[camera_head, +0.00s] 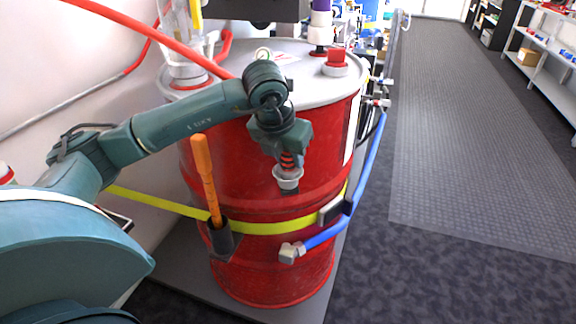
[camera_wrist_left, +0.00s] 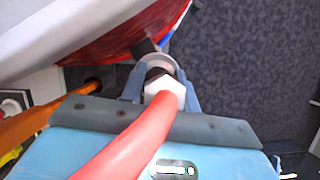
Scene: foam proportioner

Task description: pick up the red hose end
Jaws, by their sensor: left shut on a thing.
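My left gripper (camera_head: 286,160) is in front of the upper part of the red drum (camera_head: 235,155) and points down. It is shut on the red hose end (camera_head: 288,178), whose pale round fitting sticks out below the jaws. In the left wrist view the red hose (camera_wrist_left: 130,140) runs up to a white hex nut (camera_wrist_left: 165,92) between the two fingers (camera_wrist_left: 163,88). In the head view the red hose (camera_head: 150,30) comes in from the top left and passes behind my arm. My right gripper is not in view.
A blue hose (camera_head: 365,170) hangs at the drum's right, its grey end fitting (camera_head: 290,253) low in front. An orange handle (camera_head: 205,175) stands in a dark holder on a yellow strap (camera_head: 265,226). The drum lid (camera_head: 300,62) carries a red cap (camera_head: 336,58). Floor at right is clear.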

